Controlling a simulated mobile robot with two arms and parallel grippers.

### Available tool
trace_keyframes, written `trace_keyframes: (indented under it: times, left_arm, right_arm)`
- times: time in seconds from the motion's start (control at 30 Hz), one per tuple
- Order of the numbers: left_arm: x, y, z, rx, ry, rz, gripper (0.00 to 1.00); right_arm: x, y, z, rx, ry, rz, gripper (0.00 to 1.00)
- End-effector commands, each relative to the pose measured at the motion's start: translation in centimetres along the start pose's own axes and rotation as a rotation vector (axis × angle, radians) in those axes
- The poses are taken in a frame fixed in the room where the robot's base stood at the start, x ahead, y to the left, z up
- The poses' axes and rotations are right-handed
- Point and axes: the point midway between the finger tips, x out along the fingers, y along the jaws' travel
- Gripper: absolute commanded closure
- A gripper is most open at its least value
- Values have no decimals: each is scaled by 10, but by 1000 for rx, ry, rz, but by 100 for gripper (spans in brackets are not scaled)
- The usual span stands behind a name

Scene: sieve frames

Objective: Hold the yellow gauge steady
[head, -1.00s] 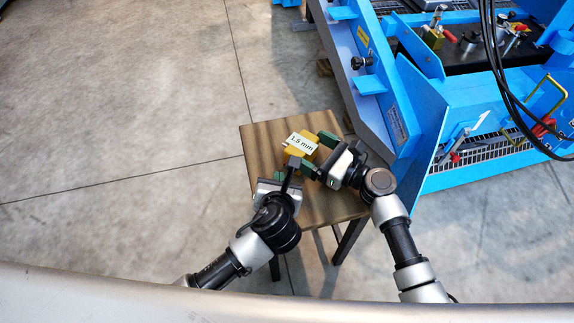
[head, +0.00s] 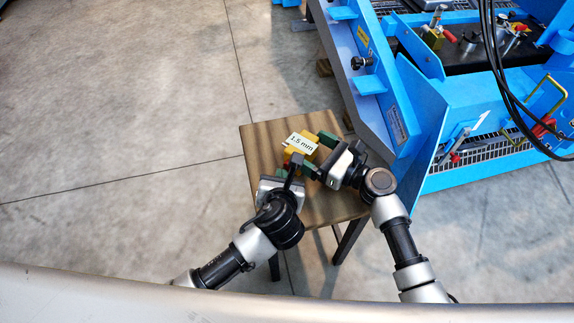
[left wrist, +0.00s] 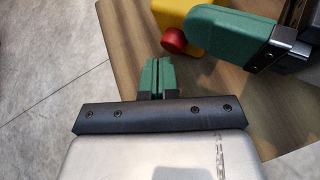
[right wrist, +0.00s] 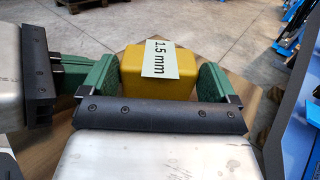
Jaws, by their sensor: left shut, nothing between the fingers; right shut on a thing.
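The yellow gauge (head: 290,155) has a white "1.5 mm" label and is above or on the wooden stool top. It also shows in the right wrist view (right wrist: 140,88). My right gripper (head: 318,153) is shut on the gauge, with one green finger on each side. A red knob (left wrist: 174,40) sticks out of the gauge's side facing my left gripper. My left gripper (left wrist: 158,76) is shut and empty, its green fingertips together just short of the red knob. It is beside the right gripper's near finger. Whether the gauge's underside touches the stool is hidden.
The small wooden stool (head: 262,140) stands on a grey concrete floor. A blue machine frame (head: 425,130) stands close on the right, with black cables (head: 495,70) hanging over it. The floor to the left is clear.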

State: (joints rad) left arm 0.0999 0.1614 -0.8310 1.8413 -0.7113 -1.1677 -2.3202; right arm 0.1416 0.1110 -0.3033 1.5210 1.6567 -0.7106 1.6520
Motion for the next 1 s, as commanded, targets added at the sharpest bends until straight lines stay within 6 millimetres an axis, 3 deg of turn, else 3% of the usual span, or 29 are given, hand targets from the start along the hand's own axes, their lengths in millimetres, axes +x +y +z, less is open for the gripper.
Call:
trace_keyframes:
  times: [1.0]
  left_arm:
    - [8,-6,6,-1,-1,-1,100]
  right_arm:
    - [0,0,0,0,0,1,67]
